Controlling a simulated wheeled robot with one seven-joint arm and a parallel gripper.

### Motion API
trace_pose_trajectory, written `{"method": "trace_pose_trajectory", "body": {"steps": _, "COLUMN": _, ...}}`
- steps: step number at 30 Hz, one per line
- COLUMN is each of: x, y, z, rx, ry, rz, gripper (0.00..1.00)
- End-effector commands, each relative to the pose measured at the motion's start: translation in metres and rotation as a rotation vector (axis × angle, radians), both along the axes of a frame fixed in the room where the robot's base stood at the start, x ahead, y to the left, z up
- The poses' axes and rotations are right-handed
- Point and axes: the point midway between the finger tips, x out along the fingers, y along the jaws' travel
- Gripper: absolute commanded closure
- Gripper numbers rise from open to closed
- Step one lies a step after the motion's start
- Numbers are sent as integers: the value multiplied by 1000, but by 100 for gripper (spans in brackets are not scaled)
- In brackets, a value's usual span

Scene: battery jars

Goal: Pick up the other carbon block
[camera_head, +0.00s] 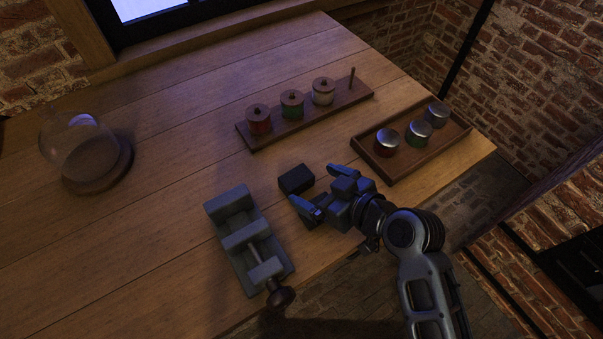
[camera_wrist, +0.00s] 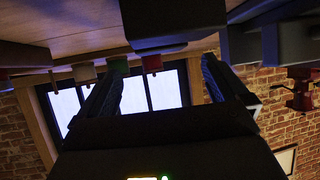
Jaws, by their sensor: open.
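A small black carbon block (camera_head: 296,179) lies on the table, between the grey vise and the long rack. My gripper (camera_head: 314,186) is open and empty, just to the right of the block. Its two fingertips point toward the block, which looks outside the jaws. In the wrist view, a dark block (camera_wrist: 172,18) shows at the top centre, beyond the open fingers (camera_wrist: 160,70). Only this one carbon block can be made out clearly.
The grey vise (camera_head: 240,218) stands left of my gripper. A glass dome (camera_head: 72,140) stands far left. The left-middle tabletop is clear.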

Motion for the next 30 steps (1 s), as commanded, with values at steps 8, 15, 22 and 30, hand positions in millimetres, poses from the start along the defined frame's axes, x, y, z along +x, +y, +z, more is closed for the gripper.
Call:
{"method": "trace_pose_trajectory", "body": {"steps": 8, "x": 19, "y": 20, "z": -14, "rx": -1, "ry": 3, "rz": 2, "gripper": 0}}
{"method": "trace_pose_trajectory", "body": {"steps": 15, "x": 35, "y": 36, "z": -28, "rx": -1, "ry": 2, "rz": 1, "gripper": 0}}
{"method": "trace_pose_trajectory", "body": {"steps": 22, "x": 36, "y": 38, "z": -30, "rx": -1, "ry": 1, "rz": 0, "gripper": 0}}
{"method": "trace_pose_trajectory", "body": {"steps": 30, "x": 36, "y": 38, "z": -30, "rx": -1, "ry": 2, "rz": 0, "gripper": 22}}
